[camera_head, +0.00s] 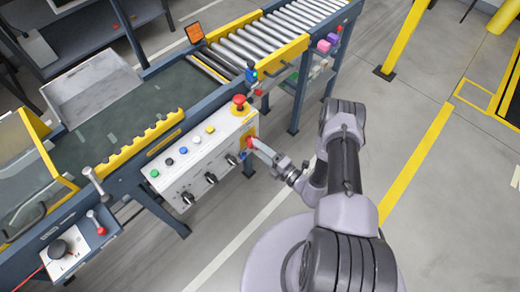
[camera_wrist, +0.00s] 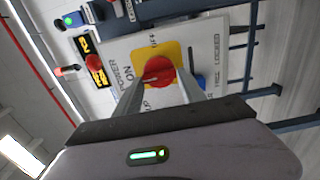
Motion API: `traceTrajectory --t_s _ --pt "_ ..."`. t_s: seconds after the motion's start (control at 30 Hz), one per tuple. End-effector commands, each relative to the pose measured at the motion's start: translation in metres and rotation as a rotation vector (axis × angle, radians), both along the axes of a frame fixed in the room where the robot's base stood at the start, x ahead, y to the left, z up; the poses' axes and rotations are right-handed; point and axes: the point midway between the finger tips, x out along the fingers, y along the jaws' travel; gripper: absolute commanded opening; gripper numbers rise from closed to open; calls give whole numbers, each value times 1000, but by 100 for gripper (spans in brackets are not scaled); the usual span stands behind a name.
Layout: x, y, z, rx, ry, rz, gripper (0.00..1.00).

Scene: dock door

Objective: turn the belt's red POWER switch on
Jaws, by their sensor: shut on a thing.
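The red POWER switch (camera_wrist: 159,69) is a round knob on a yellow plate (camera_wrist: 146,49), with POWER, ON and OFF lettering around it in the wrist view. My gripper (camera_wrist: 158,84) has one finger on each side of the knob and is shut on it. In the head view my gripper (camera_head: 257,146) reaches the right end of the white control panel (camera_head: 182,174), at the red switch (camera_head: 249,142). The fingertips partly cover the knob's lower edge, and its exact pointer angle is hard to read.
A red emergency button (camera_head: 239,102) stands on the panel above the switch. Several coloured buttons and black knobs lie to its left. The roller conveyor (camera_head: 285,30) runs behind. A blue part (camera_wrist: 197,82) sits close beside the right finger. The floor at right is open.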

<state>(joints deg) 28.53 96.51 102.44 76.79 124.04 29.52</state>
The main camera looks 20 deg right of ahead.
Motion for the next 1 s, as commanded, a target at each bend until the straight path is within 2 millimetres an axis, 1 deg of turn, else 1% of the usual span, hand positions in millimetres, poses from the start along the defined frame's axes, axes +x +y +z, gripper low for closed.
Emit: traceTrajectory --t_s 0.2,0.23,0.3,0.33,0.77,0.87,0.97,1.0 --pt "0 0 0 -1 0 0 7" --pt "0 0 0 -1 0 0 53" --pt "0 0 0 -1 0 0 67" --pt "0 0 0 -1 0 0 69" --pt "-1 -1 0 0 1 -1 69" --pt "-12 -9 1 1 3 -5 69" --pt "-35 -23 3 2 3 -9 69" --pt "-47 -30 3 2 2 -11 69"
